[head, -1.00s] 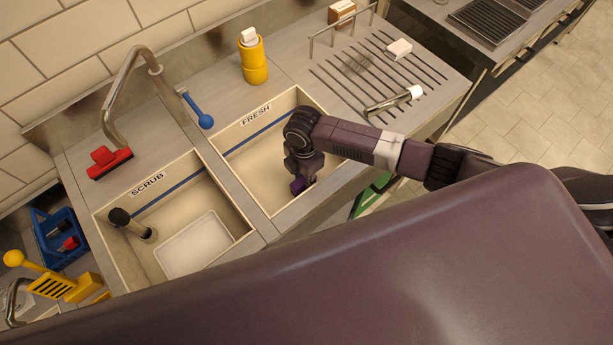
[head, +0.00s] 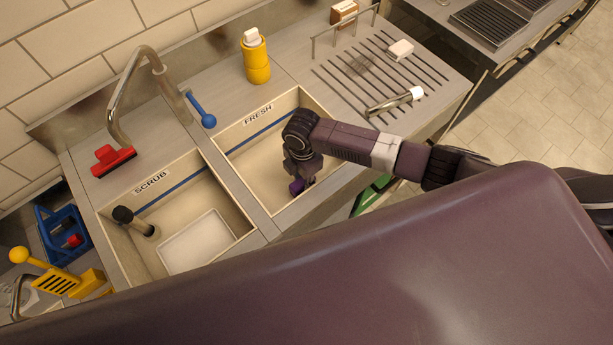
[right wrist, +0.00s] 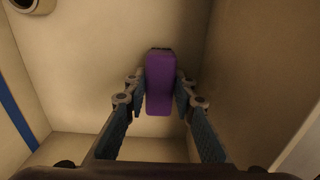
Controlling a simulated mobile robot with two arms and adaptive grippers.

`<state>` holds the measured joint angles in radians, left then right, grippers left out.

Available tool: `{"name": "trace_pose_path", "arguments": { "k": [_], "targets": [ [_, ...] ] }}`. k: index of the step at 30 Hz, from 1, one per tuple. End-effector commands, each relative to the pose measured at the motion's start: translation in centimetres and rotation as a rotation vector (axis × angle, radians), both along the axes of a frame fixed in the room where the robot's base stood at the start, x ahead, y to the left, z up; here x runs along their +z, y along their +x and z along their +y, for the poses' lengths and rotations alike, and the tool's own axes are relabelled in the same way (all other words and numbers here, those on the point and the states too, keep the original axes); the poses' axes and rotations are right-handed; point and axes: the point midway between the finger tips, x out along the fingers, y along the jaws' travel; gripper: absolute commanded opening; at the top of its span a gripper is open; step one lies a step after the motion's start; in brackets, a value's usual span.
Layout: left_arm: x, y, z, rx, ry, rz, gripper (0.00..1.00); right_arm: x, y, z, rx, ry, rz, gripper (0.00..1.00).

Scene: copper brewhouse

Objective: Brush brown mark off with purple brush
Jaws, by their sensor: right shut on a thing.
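The purple brush (right wrist: 160,88) is held between the two fingers of my right gripper (head: 300,182). In the right wrist view its purple body is upright in the picture, with a darker end at the top. In the head view only a bit of purple (head: 297,187) shows below the gripper. The gripper and brush are down inside the FRESH basin (head: 240,170). A dark brownish smudge (head: 360,67) lies on the slotted drainboard (head: 425,50), up and right of the gripper and apart from it. My left gripper is out of view.
The SCRUB basin holds a white tray (head: 200,243) and a dark upright pipe (head: 136,222). A chrome tube with white end (head: 395,102) and a white block (head: 401,49) lie on the drainboard.

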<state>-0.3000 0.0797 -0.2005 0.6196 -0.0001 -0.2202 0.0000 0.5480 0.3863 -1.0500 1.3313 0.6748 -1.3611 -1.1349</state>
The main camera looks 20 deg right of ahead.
Motion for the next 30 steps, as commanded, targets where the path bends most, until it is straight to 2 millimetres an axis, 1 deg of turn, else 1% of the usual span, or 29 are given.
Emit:
{"name": "trace_pose_path", "arguments": {
  "k": [1, 5, 8, 15, 18, 21, 27, 30],
  "targets": [
    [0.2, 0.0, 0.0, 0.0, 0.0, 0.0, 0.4, 0.1, -0.2, 0.4, 0.001, 0.001, 0.003, 0.01],
    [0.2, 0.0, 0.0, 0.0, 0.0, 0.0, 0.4, 0.0, -0.3, 0.6, -0.001, 0.0, 0.001, 0.01],
    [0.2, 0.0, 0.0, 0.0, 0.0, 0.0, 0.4, -0.1, -0.1, 0.1, -0.002, -0.001, 0.001, 0.01],
    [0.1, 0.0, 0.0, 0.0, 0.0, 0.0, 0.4, -0.3, 0.5, -1.6, -0.002, -0.002, 0.0, 0.01],
    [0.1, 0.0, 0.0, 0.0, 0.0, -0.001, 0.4, -0.3, 0.5, -1.7, -0.001, -0.003, 0.001, 0.01],
    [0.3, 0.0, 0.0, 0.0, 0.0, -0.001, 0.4, -0.3, 0.3, -1.4, 0.0, -0.002, 0.002, 0.01],
    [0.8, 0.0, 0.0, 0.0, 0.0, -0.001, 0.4, -0.1, -0.3, 0.2, 0.002, 0.0, 0.004, 0.01],
    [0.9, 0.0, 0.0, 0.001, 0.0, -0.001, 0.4, -0.2, -0.5, 0.6, 0.001, 0.0, 0.004, 0.01]
  ]
}}
